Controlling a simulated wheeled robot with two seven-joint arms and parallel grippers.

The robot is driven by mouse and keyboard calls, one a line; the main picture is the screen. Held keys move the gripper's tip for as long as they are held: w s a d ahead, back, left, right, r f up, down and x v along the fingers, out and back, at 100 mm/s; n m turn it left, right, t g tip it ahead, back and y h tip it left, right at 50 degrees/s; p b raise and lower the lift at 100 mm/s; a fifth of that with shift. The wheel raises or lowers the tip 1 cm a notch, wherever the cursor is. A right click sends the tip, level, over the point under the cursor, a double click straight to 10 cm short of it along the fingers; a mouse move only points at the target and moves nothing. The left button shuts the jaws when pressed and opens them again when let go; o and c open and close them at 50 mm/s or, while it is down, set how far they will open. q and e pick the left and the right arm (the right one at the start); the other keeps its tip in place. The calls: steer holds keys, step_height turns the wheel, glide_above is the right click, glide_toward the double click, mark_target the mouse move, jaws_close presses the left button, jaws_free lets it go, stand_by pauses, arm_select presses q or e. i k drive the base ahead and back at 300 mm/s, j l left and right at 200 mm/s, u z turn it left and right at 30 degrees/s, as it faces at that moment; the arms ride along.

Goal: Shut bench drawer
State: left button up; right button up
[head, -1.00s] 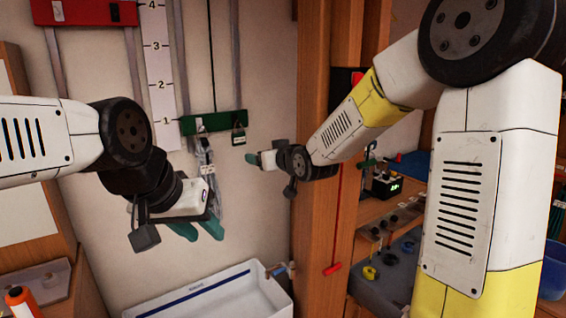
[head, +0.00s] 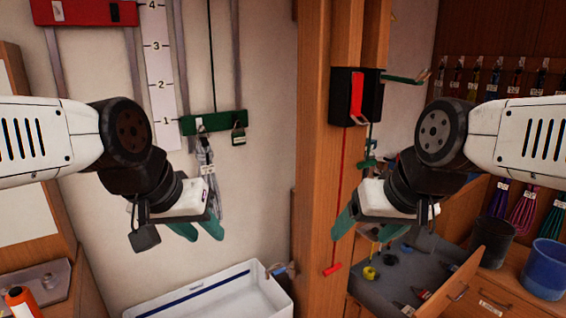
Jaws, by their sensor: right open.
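The bench drawer (head: 462,283) stands pulled out at the lower right. Its wooden front is angled towards me, and small items lie in its grey interior. My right gripper (head: 364,231) is open and empty, hanging in front of the wooden post and the drawer's left part, apart from the drawer front. Its arm crosses above the drawer and hides part of the bench. My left gripper (head: 205,233) hangs in front of the pale wall, far left of the drawer, with no object seen in it. I cannot tell how far its fingers are apart.
A wooden post (head: 317,180) with a red pull cord (head: 338,215) stands left of the drawer. A blue bucket (head: 544,268) and a dark bucket (head: 494,240) stand on the bench to its right. A white basin (head: 215,295) is at the bottom centre.

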mark_target(423, 271)
steer(key=z, duration=1.5)
